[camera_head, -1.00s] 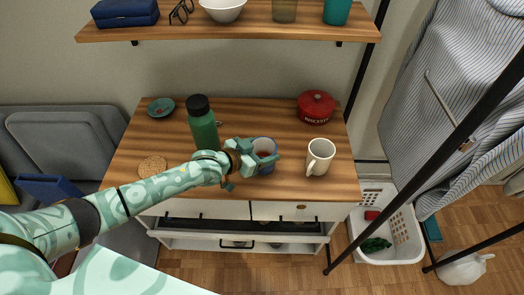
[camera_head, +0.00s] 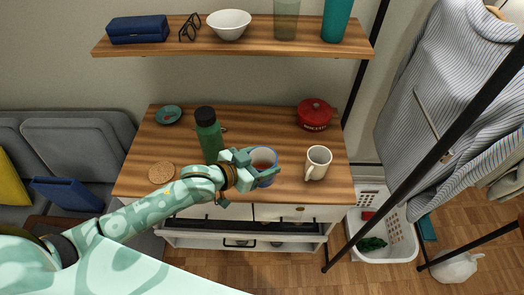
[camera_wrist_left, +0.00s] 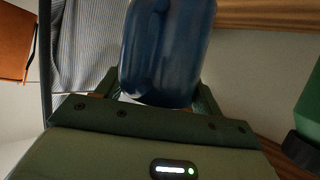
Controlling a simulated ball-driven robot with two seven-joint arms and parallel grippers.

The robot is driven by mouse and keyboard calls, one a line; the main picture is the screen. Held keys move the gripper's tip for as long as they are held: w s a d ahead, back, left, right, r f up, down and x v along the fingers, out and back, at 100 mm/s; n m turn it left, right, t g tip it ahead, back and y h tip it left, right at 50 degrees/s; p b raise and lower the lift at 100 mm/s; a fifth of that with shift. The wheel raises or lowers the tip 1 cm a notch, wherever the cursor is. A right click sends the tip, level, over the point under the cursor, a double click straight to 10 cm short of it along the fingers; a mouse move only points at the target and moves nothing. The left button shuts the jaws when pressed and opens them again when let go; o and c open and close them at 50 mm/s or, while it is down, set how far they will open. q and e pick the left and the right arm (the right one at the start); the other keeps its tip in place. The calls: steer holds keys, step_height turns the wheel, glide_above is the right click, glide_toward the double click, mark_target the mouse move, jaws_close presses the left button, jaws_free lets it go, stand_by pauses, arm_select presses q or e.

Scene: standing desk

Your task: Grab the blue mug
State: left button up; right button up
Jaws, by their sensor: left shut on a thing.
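The blue mug (camera_head: 264,156) is at the front middle of the wooden desk in the head view, with a blue rim and something reddish-brown inside. My left gripper (camera_head: 260,171) is shut on it from the left and covers part of its side. In the left wrist view, the blue mug (camera_wrist_left: 166,52) fills the space between the fingers of my left gripper (camera_wrist_left: 160,92). I cannot tell whether its base touches the desk. My right gripper is not in view.
A green bottle (camera_head: 209,137) stands just left of the mug, and a cream mug (camera_head: 318,162) stands to the right. A red pot (camera_head: 314,115) is behind. A cork coaster (camera_head: 161,173) and a teal dish (camera_head: 168,115) lie left. A shelf (camera_head: 260,45) overhangs the back.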

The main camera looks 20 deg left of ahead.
arm_select(q)
steer(key=shift+s+d+r+p, duration=0.25)
steer(key=shift+s+r, duration=0.15)
steer(key=shift+s, duration=0.45)
steer(key=shift+s+d+r+p, duration=0.1)
steer(key=shift+s+r+p, duration=0.1)
steer(key=shift+s+r, duration=0.45)
steer(key=shift+s+d+r+p, duration=0.2)
steer(key=shift+s+p, duration=0.05)
steer(key=shift+s, duration=0.8)
stand_by(0.4)
